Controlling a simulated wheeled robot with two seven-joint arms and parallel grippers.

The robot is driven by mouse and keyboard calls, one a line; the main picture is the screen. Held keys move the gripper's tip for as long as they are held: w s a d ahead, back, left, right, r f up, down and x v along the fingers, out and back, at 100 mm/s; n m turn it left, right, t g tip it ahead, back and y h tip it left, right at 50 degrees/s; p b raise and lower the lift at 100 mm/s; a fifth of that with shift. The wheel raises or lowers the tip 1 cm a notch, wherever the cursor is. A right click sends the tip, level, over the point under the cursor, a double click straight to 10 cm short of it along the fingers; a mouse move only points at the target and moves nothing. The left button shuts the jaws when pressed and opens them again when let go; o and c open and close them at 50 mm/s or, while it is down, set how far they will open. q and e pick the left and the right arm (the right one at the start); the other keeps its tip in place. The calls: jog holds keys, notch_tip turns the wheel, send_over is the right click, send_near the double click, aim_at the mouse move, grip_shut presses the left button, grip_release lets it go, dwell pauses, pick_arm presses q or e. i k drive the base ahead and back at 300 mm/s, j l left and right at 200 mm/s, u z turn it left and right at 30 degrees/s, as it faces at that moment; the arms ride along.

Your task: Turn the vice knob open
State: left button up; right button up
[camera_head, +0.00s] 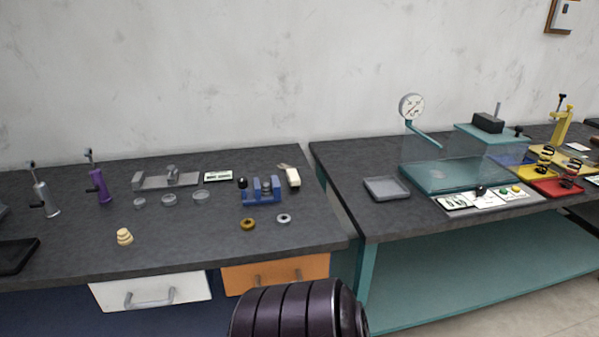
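A small blue vice (262,196) stands near the right end of the left dark bench. A dark round knob (242,183) shows at its left end. A greyish part sits between its upright blue jaws; its details are too small to tell. A dark ribbed part, likely an arm link of mine, rises at the bottom centre, well in front of the vice. Neither of my grippers is in view.
A grey metal fixture (150,183), glass dishes (201,195), a brass ring (248,224), a silver ring (284,218) and a stack of cream discs (124,237) lie on the left bench (200,250). A gap separates it from the right bench, which carries a teal press (440,178).

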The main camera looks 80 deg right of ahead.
aim_at(242, 182)
jog(key=l+z, duration=0.1)
jog(key=z, duration=2.3)
jog(key=l, duration=0.1)
